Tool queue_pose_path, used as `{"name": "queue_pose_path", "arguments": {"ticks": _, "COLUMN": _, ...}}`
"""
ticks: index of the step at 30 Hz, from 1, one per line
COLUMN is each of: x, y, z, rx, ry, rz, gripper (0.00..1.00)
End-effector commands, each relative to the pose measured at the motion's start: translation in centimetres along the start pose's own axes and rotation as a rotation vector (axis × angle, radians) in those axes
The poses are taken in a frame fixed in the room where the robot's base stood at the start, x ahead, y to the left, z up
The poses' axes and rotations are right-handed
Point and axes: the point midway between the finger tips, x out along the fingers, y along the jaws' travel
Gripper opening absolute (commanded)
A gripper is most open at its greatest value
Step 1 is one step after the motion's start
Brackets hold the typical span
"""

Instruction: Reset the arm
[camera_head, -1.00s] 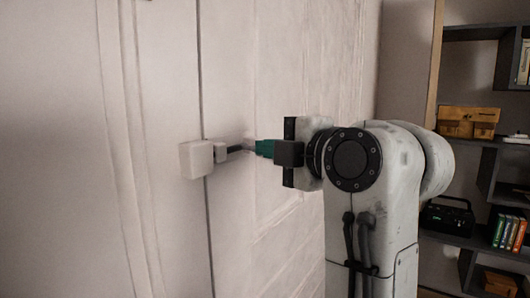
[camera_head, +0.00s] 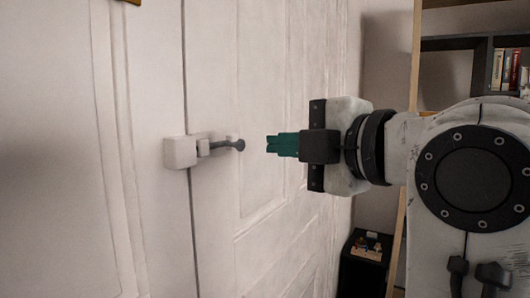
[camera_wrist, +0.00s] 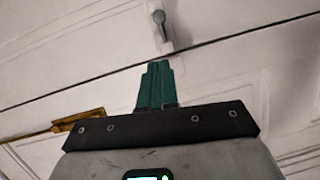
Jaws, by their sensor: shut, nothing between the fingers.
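My gripper (camera_head: 270,145) has teal fingers that are shut with nothing between them. In the head view it points left toward the white door (camera_head: 260,80), with a gap between its tips and the dark latch handle (camera_head: 230,144). The handle extends right from a white latch block (camera_head: 180,152) at the door's seam. In the wrist view my gripper (camera_wrist: 158,66) shows its closed fingers, and the handle (camera_wrist: 160,28) is beyond their tips. My arm comes in from the right of the head view.
A dark shelf (camera_head: 470,42) with books (camera_head: 506,68) stands behind my arm at the right. A black box-like item (camera_head: 366,262) is low beyond the door. Open space lies between the door and my arm.

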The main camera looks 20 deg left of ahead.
Motion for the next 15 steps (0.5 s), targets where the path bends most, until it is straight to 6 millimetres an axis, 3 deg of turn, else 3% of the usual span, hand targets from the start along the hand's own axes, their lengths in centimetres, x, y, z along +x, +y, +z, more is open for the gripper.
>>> {"name": "queue_pose_path", "arguments": {"ticks": 3, "x": -1.1, "y": 0.0, "z": 0.0, "rx": -0.002, "ry": -0.001, "rz": 0.0, "gripper": 0.0}}
{"name": "queue_pose_path", "arguments": {"ticks": 10, "x": -1.4, "y": -0.4, "z": 0.2, "rx": 0.01, "ry": -0.005, "rz": -0.005, "gripper": 0.0}}
{"name": "queue_pose_path", "arguments": {"ticks": 13, "x": -1.5, "y": -2.7, "z": 1.8, "rx": 0.078, "ry": -0.039, "rz": -0.033, "gripper": 0.0}}
{"name": "queue_pose_path", "arguments": {"ticks": 15, "x": -1.8, "y": -5.7, "z": 3.7, "rx": 0.165, "ry": -0.085, "rz": -0.065, "gripper": 0.0}}
